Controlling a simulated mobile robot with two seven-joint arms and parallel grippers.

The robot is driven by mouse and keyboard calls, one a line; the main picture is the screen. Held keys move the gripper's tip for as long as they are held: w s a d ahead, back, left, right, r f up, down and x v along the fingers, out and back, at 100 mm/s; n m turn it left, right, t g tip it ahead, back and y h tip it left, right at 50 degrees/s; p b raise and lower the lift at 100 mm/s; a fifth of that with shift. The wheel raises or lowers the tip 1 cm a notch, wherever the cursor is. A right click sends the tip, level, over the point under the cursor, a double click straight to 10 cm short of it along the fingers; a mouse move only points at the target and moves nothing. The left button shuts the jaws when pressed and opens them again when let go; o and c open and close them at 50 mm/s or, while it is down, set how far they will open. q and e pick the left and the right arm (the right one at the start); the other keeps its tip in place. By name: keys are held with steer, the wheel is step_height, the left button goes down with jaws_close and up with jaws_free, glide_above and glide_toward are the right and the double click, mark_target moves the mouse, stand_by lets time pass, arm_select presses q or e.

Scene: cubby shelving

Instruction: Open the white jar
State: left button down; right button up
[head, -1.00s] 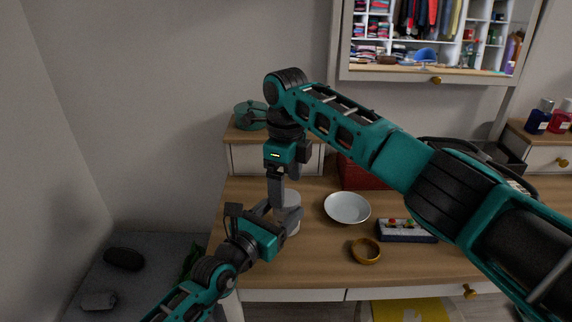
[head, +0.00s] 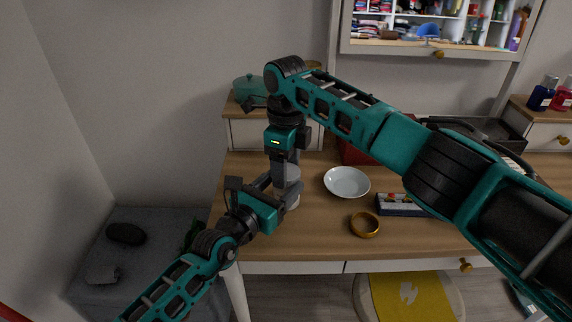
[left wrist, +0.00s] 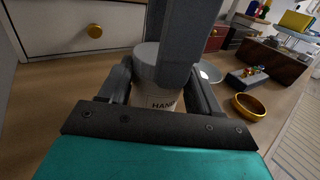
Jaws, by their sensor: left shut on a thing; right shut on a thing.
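The white jar (head: 293,200) stands upright on the wooden desk, mostly hidden by my grippers in the head view. In the left wrist view the jar (left wrist: 158,98) shows dark lettering starting "HAN", with its pale grey lid (left wrist: 147,53) on top. My left gripper (left wrist: 161,92) is shut on the jar's body, one finger on each side. My right gripper (head: 287,181) comes down from above and is shut on the lid; its grey finger covers much of the lid in the left wrist view. I cannot tell whether the lid has loosened.
A white bowl (head: 347,182), a golden-brown ring-shaped dish (head: 364,225) and a dark box with coloured items (head: 402,205) lie right of the jar. A raised shelf with a green pot (head: 249,89) stands behind. The desk's front middle is clear.

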steer(key=shift+c, duration=1.4)
steer(key=o, duration=1.2)
steer(key=shift+c, duration=0.2)
steer(key=shift+r, duration=3.8)
steer(key=shift+c, duration=0.3)
steer(key=shift+f, duration=3.85)
steer(key=shift+c, duration=0.4)
steer(key=c, duration=1)
steer(key=o, duration=1.1)
steer(key=shift+o, duration=0.2)
steer(key=shift+r, duration=0.1)
